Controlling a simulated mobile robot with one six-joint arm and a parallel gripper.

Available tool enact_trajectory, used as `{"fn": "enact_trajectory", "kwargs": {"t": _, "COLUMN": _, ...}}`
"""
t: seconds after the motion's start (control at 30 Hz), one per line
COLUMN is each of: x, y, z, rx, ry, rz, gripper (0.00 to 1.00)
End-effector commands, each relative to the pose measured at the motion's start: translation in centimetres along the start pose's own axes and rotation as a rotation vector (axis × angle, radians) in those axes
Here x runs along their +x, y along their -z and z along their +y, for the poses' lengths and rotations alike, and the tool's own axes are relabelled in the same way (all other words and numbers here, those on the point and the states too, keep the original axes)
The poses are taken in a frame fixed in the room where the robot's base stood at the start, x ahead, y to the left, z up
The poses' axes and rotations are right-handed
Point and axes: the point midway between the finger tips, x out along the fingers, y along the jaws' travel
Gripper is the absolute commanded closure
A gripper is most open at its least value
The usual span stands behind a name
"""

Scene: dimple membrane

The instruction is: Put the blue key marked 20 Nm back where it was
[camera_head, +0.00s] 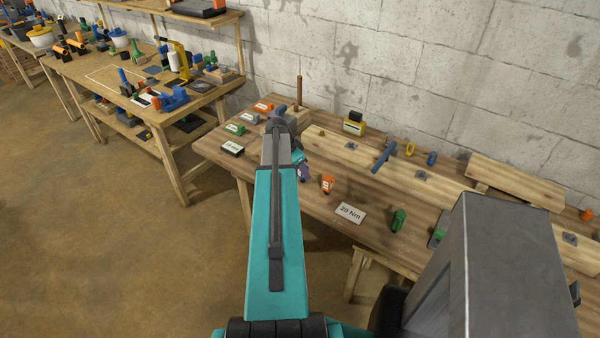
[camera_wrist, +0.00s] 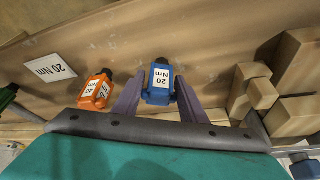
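The blue key (camera_wrist: 160,84), with a white label reading 20 Nm and a black top, is between the fingers of my gripper (camera_wrist: 159,92) in the wrist view. The two fingers flank it closely on both sides; I cannot tell whether they press on it or whether it touches the table. In the head view my gripper (camera_head: 301,168) is over the table's near left part, and my arm hides most of the key. A white card reading 20 Nm (camera_head: 350,213) lies flat on the table to the right; it also shows in the wrist view (camera_wrist: 50,68).
An orange key (camera_head: 327,184) stands between my gripper and the card, close beside the left finger in the wrist view (camera_wrist: 97,90). A green object (camera_head: 398,220) stands right of the card. Wooden blocks (camera_wrist: 255,90) lie close to the right finger. A blue tool (camera_head: 384,156) lies farther back.

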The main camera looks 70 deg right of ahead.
Motion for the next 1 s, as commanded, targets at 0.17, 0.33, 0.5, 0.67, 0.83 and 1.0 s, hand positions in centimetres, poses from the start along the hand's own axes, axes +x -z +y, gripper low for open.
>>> {"fn": "enact_trajectory", "kwargs": {"t": 0.17, "x": 0.0, "y": 0.0, "z": 0.0, "rx": 0.000, "ry": 0.000, "rz": 0.000, "gripper": 0.58}}
{"fn": "enact_trajectory", "kwargs": {"t": 0.33, "x": -0.1, "y": 0.0, "z": 0.0, "rx": 0.000, "ry": 0.000, "rz": 0.000, "gripper": 0.58}}
{"fn": "enact_trajectory", "kwargs": {"t": 0.5, "x": -0.5, "y": 0.2, "z": 0.0, "rx": 0.000, "ry": 0.000, "rz": 0.000, "gripper": 0.58}}
{"fn": "enact_trajectory", "kwargs": {"t": 0.67, "x": -1.4, "y": 0.1, "z": 0.0, "rx": 0.000, "ry": 0.001, "rz": 0.001, "gripper": 0.58}}
{"fn": "enact_trajectory", "kwargs": {"t": 0.83, "x": -3.0, "y": 0.1, "z": 0.0, "rx": 0.001, "ry": 0.002, "rz": 0.001, "gripper": 0.58}}
{"fn": "enact_trajectory", "kwargs": {"t": 1.0, "x": -4.9, "y": 0.1, "z": 0.0, "rx": 0.000, "ry": 0.001, "rz": 0.001, "gripper": 0.58}}
